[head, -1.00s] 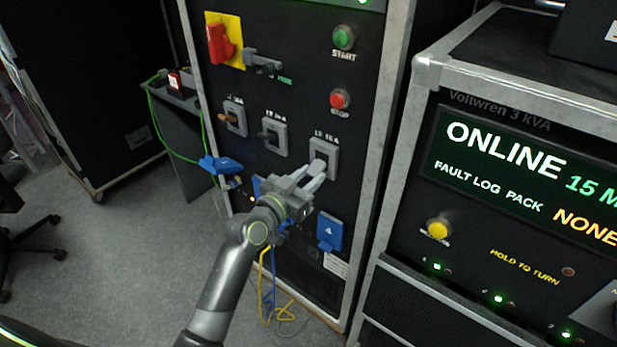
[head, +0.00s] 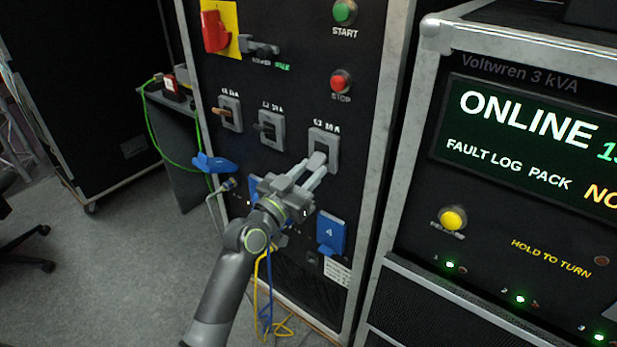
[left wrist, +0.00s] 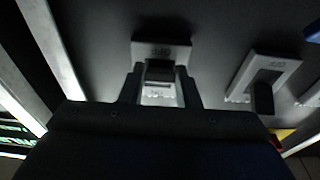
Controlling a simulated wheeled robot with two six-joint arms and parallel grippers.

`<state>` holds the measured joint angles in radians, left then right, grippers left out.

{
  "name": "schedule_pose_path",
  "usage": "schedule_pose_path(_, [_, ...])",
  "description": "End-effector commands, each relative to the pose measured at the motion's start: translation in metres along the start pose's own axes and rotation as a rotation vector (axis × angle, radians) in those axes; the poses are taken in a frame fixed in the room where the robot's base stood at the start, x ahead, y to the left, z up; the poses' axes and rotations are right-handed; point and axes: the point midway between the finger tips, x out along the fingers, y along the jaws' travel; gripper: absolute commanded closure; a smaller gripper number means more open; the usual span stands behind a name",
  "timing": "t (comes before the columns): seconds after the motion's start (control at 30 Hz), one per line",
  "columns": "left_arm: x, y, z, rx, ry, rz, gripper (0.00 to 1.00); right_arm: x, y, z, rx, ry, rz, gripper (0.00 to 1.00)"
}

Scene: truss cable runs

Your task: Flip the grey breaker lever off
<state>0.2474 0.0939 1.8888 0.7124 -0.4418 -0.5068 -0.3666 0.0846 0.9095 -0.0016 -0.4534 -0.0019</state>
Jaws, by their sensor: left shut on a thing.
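The right-hand breaker (head: 333,142) of a row of three is on the black cabinet front, with a light grey frame. Its grey lever (head: 318,159) is largely hidden by my fingers in the head view. My left gripper (head: 314,171) is shut on this lever, reaching up from below. In the left wrist view the breaker plate (left wrist: 162,50) has upside-down lettering that looks like OFF, and the lever (left wrist: 159,70) lies between my two fingers (left wrist: 160,90). I cannot tell the lever's exact position. My right gripper is not in view.
Beside it are a middle breaker with a dark lever (head: 267,130) and a left one with an orange lever (head: 224,113). A red rotary switch (head: 215,32), green START (head: 344,11) and red STOP (head: 341,82) buttons sit above. Blue sockets (head: 331,234) are below. A display cabinet (head: 440,150) stands right.

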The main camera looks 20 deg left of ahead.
Motion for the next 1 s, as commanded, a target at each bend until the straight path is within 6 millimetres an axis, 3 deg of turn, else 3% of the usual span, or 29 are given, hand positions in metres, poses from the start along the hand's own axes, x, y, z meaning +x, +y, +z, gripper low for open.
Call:
schedule_pose_path(0.17, [0.000,0.000,0.000,-0.001,-0.001,0.000,0.94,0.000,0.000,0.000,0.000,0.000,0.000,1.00])
schedule_pose_path(0.2, [0.000,0.000,0.000,-0.001,-0.001,0.000,0.70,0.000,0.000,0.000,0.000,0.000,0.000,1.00])
schedule_pose_path(0.37, [0.000,0.000,0.000,-0.001,-0.001,0.000,0.49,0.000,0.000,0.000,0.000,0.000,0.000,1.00])
schedule_pose_path(0.73, [-0.005,0.000,0.001,-0.001,-0.002,-0.001,0.49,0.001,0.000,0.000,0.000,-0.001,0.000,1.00])
schedule_pose_path(0.87, [-0.022,0.000,0.002,0.000,-0.002,-0.002,0.49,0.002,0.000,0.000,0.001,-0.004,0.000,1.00])
schedule_pose_path(1.0, [-0.053,-0.001,0.003,0.002,-0.003,-0.002,0.49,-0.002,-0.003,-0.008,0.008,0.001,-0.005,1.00])
